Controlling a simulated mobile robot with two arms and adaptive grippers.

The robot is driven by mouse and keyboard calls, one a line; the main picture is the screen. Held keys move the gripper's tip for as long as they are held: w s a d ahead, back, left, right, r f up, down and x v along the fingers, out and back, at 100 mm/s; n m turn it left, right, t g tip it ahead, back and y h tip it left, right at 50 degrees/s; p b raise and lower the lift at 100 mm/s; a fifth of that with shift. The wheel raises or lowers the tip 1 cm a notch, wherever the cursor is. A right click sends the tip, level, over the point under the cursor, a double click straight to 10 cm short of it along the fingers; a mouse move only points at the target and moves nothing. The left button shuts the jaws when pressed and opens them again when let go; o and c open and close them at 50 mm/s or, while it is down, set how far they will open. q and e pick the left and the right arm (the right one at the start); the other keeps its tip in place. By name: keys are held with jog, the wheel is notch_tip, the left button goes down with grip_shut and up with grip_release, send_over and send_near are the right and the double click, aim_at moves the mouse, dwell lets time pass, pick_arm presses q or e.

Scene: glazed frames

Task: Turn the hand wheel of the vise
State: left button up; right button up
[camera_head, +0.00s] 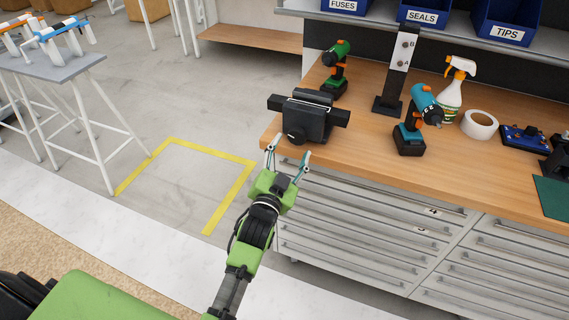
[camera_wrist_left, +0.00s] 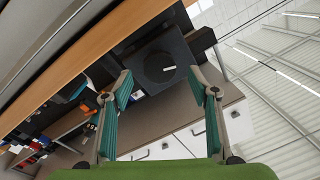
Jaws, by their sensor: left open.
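The black vise (camera_head: 312,112) is mounted at the near left corner of the wooden workbench. Its round dark hand wheel (camera_head: 296,135) faces my side. In the left wrist view the hand wheel (camera_wrist_left: 161,67) is a dark disc with a short white mark on it. My left gripper (camera_head: 289,149) is open and empty, just in front of the hand wheel. In the left wrist view its two teal-padded fingers (camera_wrist_left: 161,88) stand on either side of the wheel's line, apart from it as far as I can tell. My right gripper is out of view.
On the workbench (camera_head: 365,140) stand a green drill (camera_head: 337,65), a dark post (camera_head: 396,75), a teal drill (camera_head: 411,125), a spray bottle (camera_head: 453,90) and a tape roll (camera_head: 479,124). Grey drawers (camera_head: 350,215) lie below.

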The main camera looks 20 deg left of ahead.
pick_arm(q)
jog(key=s, duration=0.6)
jog(key=shift+d, duration=0.15)
dwell(0.3)
